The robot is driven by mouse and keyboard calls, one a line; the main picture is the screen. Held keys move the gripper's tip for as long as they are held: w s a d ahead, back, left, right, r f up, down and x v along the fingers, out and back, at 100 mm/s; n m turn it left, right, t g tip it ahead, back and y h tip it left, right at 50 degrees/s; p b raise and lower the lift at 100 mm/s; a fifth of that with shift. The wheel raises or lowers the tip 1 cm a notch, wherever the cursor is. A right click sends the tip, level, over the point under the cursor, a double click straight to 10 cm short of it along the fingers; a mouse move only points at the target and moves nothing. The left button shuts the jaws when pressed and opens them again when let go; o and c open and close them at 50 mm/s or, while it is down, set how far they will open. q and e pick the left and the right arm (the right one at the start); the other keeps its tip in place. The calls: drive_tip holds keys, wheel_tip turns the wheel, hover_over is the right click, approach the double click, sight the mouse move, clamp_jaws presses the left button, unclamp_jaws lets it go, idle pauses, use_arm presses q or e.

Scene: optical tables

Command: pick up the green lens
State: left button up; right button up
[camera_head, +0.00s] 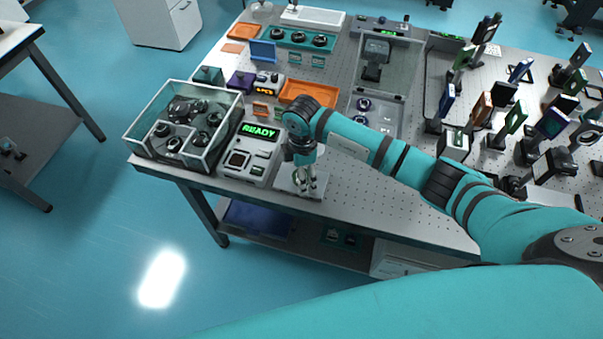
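One arm of mine comes in from the right, and its gripper (306,187) points down over a pale square plate (312,192) near the table's front edge. The fingers are small in the picture, and I cannot tell whether they are open or shut on something. A hint of green shows by the fingers, but it is too small to identify. Several mounted optics stand on the right of the table, among them a green-framed one (516,117) and another green one (464,57). I cannot tell which is the green lens. My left gripper is not in view.
A device reading READY (258,132) stands left of the gripper, beside a clear-walled box (215,165) with dark round parts. An orange tray (311,91) lies behind my wrist. The perforated tabletop (365,205) is clear right of the plate.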

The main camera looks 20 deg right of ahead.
drive_tip(key=c, duration=1.4)
